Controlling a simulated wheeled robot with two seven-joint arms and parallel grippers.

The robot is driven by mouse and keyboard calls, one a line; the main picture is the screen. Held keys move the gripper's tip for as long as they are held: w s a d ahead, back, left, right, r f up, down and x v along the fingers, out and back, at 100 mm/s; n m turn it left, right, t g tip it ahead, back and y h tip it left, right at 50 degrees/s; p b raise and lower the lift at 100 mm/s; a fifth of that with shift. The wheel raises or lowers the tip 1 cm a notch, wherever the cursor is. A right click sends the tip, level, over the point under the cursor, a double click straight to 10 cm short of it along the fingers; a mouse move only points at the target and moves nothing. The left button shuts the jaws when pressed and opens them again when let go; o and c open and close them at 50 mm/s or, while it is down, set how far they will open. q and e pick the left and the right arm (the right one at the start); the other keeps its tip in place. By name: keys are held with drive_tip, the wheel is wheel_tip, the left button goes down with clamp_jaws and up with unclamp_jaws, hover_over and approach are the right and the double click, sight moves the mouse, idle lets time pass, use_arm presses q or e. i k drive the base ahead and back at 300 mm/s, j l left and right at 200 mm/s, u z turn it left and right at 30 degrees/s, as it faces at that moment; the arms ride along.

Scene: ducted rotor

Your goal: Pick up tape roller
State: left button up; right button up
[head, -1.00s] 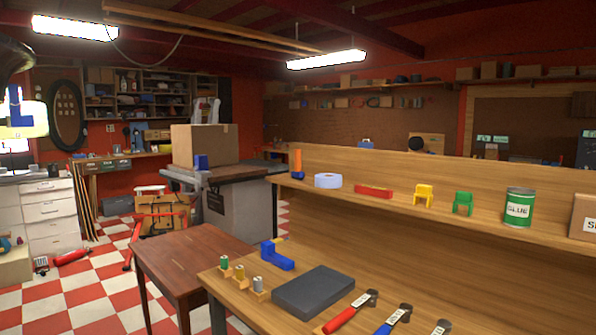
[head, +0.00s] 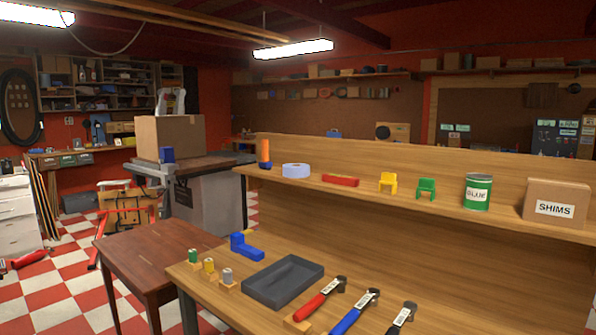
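Three handled tools lie in a row at the front of the wooden workbench: one with a red handle (head: 314,304), one with a blue handle (head: 347,319) and one with a black handle (head: 402,319). Each has a dark rounded head and a white label too small to read. I cannot tell which one is the tape roller. A pale blue ring like a tape roll (head: 297,171) lies on the bench's raised shelf. Neither of my grippers is in view.
A dark grey tray (head: 250,297) lies left of the tools, near a blue bracket (head: 246,248) and small spools on blocks (head: 209,266). The shelf (head: 330,192) bears a glue can (head: 477,192) and a shims box (head: 556,206). A brown table (head: 160,255) stands left.

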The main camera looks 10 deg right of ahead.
sight(264, 165)
drive_tip(key=i+j, duration=0.15)
drive_tip(key=j, duration=0.2)
drive_tip(key=i+j, duration=0.15)
drive_tip(key=j, duration=0.25)
drive_tip(key=i+j, duration=0.15)
drive_tip(key=j, duration=0.2)
drive_tip(key=i+j+u, duration=0.1)
drive_tip(key=j, duration=0.3)
